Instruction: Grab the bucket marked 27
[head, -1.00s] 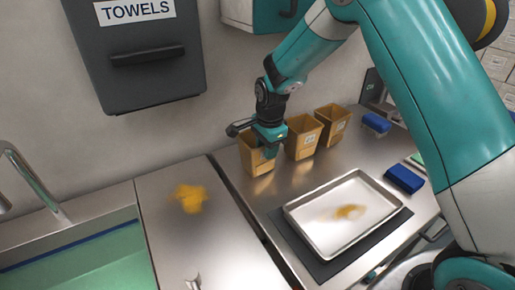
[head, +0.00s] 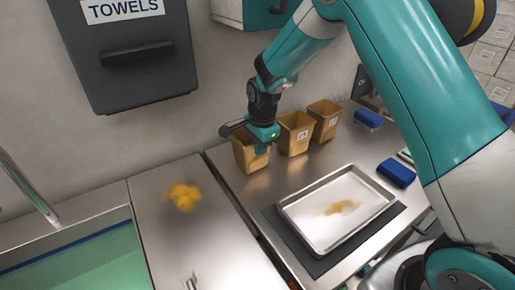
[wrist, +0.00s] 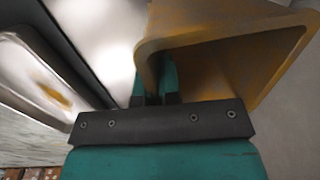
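Three tan, open-topped buckets stand in a row on the steel counter by the wall: a left bucket (head: 250,158), a middle bucket (head: 296,134) and a right bucket (head: 325,119). The middle and right ones carry small white labels, too small to read surely. The left one's label is hidden or out of sight. My gripper (head: 263,139) is at the right side of the left bucket's rim. In the wrist view, its teal fingers (wrist: 156,88) are close together on either side of that bucket's wall (wrist: 215,65), seemingly pinching it. The bucket looks upright on the counter.
A metal tray (head: 334,208) with a brown smear lies on a dark mat in front of the buckets. Blue blocks (head: 396,172) lie to the right. A towel dispenser (head: 126,55) hangs above.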

